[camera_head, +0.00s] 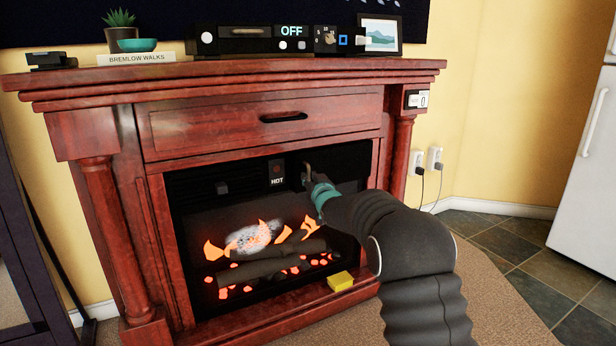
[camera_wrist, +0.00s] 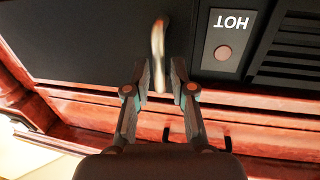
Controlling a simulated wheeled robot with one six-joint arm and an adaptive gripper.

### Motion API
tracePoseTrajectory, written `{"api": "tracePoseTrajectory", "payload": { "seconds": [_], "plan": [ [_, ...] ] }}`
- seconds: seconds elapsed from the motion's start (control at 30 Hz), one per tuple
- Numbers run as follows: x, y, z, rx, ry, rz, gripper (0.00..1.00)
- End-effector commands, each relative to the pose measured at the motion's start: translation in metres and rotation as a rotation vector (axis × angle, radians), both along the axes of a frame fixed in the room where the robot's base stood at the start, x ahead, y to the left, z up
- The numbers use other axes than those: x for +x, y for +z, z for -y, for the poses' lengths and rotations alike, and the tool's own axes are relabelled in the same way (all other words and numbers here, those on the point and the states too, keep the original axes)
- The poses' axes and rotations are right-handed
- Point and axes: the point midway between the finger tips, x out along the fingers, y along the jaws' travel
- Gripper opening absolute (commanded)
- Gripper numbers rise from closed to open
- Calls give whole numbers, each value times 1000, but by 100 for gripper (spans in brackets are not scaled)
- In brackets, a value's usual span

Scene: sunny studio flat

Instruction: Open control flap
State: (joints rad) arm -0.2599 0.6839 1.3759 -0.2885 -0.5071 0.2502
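The control flap looks to be the plain black panel (camera_head: 348,160) at the upper right of the fireplace opening, beside the HOT plate (camera_head: 277,174). It looks closed. It also fills the upper left of the wrist view (camera_wrist: 75,40). A curved, pale metal handle (camera_wrist: 158,40) stands out at its edge; its top shows in the head view (camera_head: 306,168). My gripper (camera_wrist: 163,80) is at the handle, with a finger on each side of the handle's lower end. A small gap seems to show beside it. In the head view my arm hides part of the panel.
A wooden mantel (camera_head: 230,72) overhangs above, carrying a black device reading OFF (camera_head: 291,31), a plant (camera_head: 120,28) and a picture frame (camera_head: 380,34). A drawer front (camera_head: 200,128) lies above the opening. A yellow block (camera_head: 340,281) sits on the hearth ledge below.

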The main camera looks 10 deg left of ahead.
Motion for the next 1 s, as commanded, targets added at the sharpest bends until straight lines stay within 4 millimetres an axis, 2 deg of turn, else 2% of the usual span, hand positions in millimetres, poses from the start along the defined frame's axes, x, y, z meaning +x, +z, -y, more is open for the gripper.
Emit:
{"api": "tracePoseTrajectory", "payload": {
  "seconds": [0.2, 0.6, 0.7, 1.0],
  "plan": [
    [16, 0, -7, 1, 0, 0, 24],
    [20, 0, -9, 0, 0, -1, 24],
    [20, 0, -9, 0, 0, -1, 0],
    [19, 0, -9, 0, 2, 0, 0]
  ]
}}
